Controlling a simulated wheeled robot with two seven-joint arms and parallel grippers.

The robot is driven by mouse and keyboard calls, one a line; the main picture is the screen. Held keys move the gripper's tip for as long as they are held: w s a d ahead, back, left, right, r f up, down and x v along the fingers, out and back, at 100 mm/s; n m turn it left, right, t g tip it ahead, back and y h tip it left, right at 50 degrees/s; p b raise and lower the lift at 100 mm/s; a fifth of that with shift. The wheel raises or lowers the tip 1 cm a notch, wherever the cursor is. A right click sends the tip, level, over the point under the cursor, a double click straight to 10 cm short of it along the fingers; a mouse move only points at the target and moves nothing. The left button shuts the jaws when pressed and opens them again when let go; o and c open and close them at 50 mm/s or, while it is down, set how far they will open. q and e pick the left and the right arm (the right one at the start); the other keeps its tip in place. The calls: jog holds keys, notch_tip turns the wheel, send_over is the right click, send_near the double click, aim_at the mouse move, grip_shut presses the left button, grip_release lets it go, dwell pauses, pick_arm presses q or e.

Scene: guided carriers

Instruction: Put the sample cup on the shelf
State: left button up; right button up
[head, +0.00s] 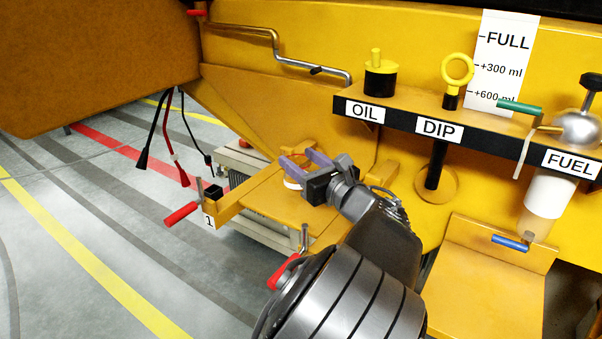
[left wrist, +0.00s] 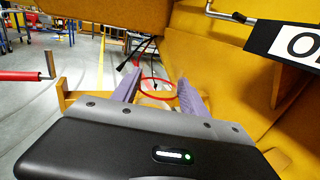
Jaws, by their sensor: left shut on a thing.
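The sample cup is a pale cup with an orange-red rim, partly hidden by my fingers; its white side shows in the head view (head: 292,184). In the left wrist view its rim (left wrist: 157,80) shows between the purple fingers. My left gripper (head: 305,160) is shut on the cup, over a low yellow shelf-like platform (head: 265,208) marked 1. I cannot tell whether the cup touches this platform. Another yellow shelf (head: 490,290) is at lower right, below the fuel bowl. Which one the task means is not clear. My right gripper is not in view.
A yellow ledge (head: 410,115) carries OIL, DIP and FUEL labels, with the fuel bowl (head: 550,190) hanging at right. Red-handled levers (head: 181,214) stand at the platform's corners. Loose cables (head: 172,150) hang at left. Open striped floor (head: 80,235) lies left.

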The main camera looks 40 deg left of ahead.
pick_arm(q)
notch_tip(320, 180, up, 6)
jog(key=shift+f, duration=0.1)
dwell(0.7)
